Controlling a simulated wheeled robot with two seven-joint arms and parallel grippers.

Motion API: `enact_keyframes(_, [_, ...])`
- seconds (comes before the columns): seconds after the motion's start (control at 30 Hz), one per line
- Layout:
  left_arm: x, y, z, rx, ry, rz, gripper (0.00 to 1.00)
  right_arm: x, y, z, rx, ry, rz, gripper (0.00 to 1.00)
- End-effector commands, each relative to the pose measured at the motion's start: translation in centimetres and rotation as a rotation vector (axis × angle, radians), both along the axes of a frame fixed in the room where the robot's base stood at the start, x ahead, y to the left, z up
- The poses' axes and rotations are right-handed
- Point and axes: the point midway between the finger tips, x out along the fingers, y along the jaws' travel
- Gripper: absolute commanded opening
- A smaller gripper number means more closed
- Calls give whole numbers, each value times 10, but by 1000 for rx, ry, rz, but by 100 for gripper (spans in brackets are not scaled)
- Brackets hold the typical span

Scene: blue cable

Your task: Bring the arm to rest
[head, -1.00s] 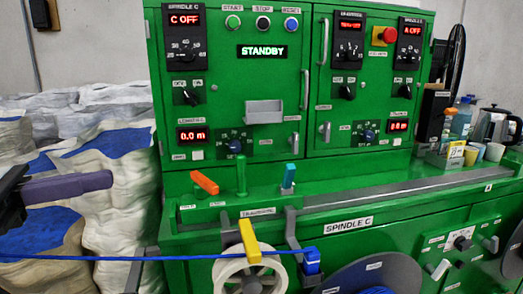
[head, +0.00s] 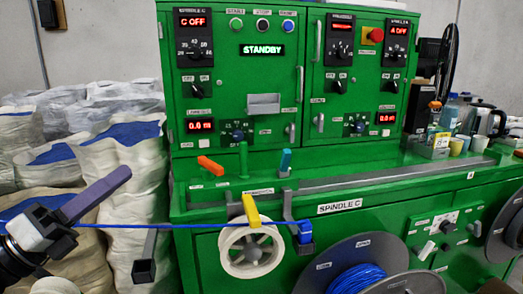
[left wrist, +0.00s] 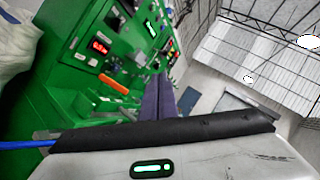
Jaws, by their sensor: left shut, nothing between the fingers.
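My left gripper (head: 124,174) has purple fingers pressed together, pointing up and right, with nothing between them. It is at the left of the head view, in front of the white sacks and apart from the machine. Its fingers (left wrist: 160,97) also show in the left wrist view, pointing toward the green machine's side. The blue cable (head: 180,225) runs nearly level from near my left wrist, past the yellow piece, to the blue block (head: 305,233). Whether it touches my wrist I cannot tell. My right gripper is not in view.
The green machine (head: 240,170) fills the middle, its display reading STANDBY. A white spool (head: 235,262) and a large grey reel with blue cable (head: 357,279) are at its front. White sacks (head: 125,170) stand at left. Cups and a kettle (head: 488,120) are on its right end.

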Motion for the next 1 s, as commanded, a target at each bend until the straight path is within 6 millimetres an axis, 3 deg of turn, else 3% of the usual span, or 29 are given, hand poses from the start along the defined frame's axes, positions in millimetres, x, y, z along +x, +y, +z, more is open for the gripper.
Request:
enact_keyframes(0.17, [14,21,-65,-470,332,164,0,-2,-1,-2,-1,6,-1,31])
enact_keyframes(0.27, [9,37,-124,-756,557,294,0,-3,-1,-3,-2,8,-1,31])
enact_keyframes(0.37, [-13,46,-193,-1026,789,440,0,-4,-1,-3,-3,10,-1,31])
enact_keyframes(0.5, [-69,41,-283,-1342,1087,663,0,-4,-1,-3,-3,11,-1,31])
enact_keyframes(0.6, [-113,31,-329,-1502,1252,811,0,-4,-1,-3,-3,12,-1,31])
enact_keyframes(0.8, [-183,7,-375,-1682,1464,1029,0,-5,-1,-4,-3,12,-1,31])
enact_keyframes(1.0, [-240,-15,-398,-1788,1615,1208,0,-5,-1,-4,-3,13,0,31])
